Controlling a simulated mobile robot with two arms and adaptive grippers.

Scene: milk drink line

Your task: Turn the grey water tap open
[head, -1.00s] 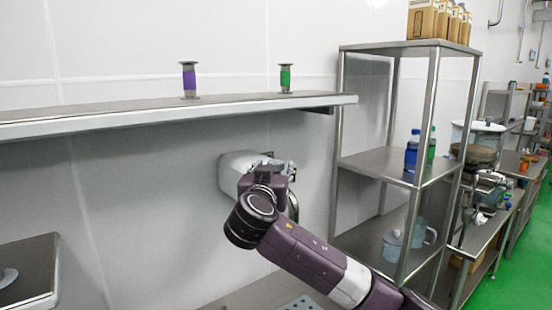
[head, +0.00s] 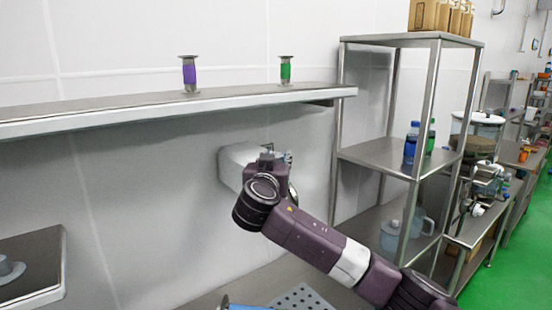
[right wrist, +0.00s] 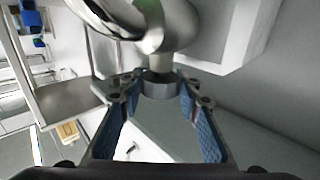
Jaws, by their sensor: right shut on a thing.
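The grey water tap shows in the right wrist view as a rounded metal body with a curved spout (right wrist: 168,25) and a short grey grip part (right wrist: 158,86) below it. My right gripper (right wrist: 160,88) has its blue-padded fingers on both sides of that grip part and is shut on it. In the head view my right gripper (head: 268,162) is in front of the pale wall unit (head: 232,158), and it and my wrist hide most of the tap. My left gripper is not in view.
A wall shelf (head: 180,108) above my arm carries a purple-banded and a green-banded piece. A steel rack (head: 430,110) with bottles stands to the right. A perforated plate (head: 302,298) lies below, beside a blue thing (head: 245,306) cut by the picture's edge.

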